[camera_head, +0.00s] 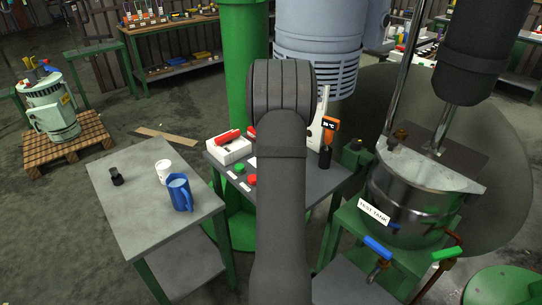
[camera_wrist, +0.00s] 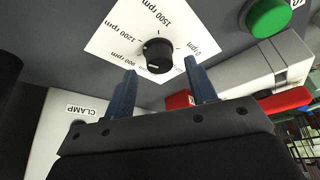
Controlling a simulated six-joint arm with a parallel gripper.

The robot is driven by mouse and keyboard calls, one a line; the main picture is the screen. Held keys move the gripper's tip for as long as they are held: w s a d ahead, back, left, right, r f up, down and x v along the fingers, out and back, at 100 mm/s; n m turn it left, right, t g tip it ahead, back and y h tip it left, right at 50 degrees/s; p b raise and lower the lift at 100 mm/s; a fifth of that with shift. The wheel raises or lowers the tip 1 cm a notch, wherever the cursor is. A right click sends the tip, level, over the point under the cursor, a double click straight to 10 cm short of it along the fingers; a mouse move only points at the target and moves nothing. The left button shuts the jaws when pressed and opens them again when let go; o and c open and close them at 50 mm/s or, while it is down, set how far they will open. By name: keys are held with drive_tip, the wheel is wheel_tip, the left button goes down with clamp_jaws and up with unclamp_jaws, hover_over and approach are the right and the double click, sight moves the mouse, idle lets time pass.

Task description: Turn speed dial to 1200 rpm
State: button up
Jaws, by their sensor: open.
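The speed dial, a black round knob (camera_wrist: 158,55), sits on a white square plate (camera_wrist: 125,38) in the wrist view. The plate carries labels that read 900, 1200 and 1500 rpm, plus a partly cut-off label at the right. A small light mark shows on the knob's lower side; I cannot tell for sure which label it points to. My gripper (camera_wrist: 161,78) is open, its two blue fingers on either side of the dial, below it in the picture. I cannot tell whether they touch it. In the head view my arm hides the dial and the gripper.
A green button (camera_wrist: 269,17) is right of the dial, and a red part (camera_wrist: 180,99) shows behind the fingers. A panel marked CLAMP (camera_wrist: 86,112) is at lower left. In the head view, a side table (camera_head: 150,222) holds a blue jug (camera_head: 179,192); the test tank (camera_head: 405,205) stands right.

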drive_tip(key=shift+x, duration=0.8)
drive_tip(key=shift+c, duration=0.3)
drive_tip(key=c, duration=0.9)
drive_tip(key=shift+m+h, duration=0.3)
drive_tip(key=shift+m, duration=0.3)
drive_tip(key=o, duration=1)
drive_tip(key=shift+c, duration=0.2)
drive_tip(key=a+v, duration=0.1)
drive_tip(key=v, duration=1.6)
drive_tip(key=shift+s+d+r, duration=0.15)
drive_tip(key=shift+d, duration=0.4)
